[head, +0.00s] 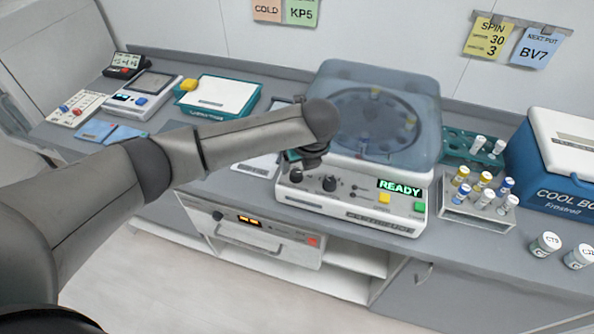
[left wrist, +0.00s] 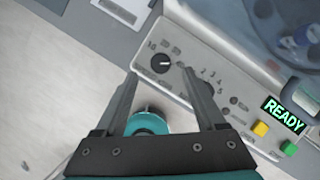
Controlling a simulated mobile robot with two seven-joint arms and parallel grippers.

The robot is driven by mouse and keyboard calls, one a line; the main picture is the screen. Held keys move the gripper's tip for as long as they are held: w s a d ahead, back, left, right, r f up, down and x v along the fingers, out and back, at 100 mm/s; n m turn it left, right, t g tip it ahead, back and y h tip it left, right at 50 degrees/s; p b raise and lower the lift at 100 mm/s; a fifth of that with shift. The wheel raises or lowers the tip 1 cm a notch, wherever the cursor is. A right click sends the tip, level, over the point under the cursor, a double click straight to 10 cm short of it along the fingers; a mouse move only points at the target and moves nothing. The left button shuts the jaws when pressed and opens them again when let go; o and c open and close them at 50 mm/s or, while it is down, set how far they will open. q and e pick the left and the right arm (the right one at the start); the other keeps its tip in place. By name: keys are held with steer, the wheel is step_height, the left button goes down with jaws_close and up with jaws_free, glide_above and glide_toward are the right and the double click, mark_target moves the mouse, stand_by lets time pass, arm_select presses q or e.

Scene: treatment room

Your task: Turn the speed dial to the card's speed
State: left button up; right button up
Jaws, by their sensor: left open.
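The centrifuge (head: 350,208) has a clear domed lid and a front panel with a lit READY display (head: 400,188). Two dark dials sit at the panel's left, a left dial (head: 296,176) and a right dial (head: 330,184). In the left wrist view the left dial (left wrist: 160,63) has a white pointer facing right and a 10 beside it. My left gripper (left wrist: 163,80) is open and empty, its fingertips on either side of that dial's lower edge, apparently above it.
A tube rack (head: 478,212) and a blue cool box (head: 560,185) stand right of the centrifuge. Trays and devices line the counter at left, behind my left arm. A yellow button (head: 384,198) and green button (head: 420,206) sit on the panel's right.

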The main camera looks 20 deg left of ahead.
mark_target(296, 173)
arm_select(q)
steer(key=shift+b+x, duration=0.35)
steer(key=shift+x, duration=2.2)
jaws_close()
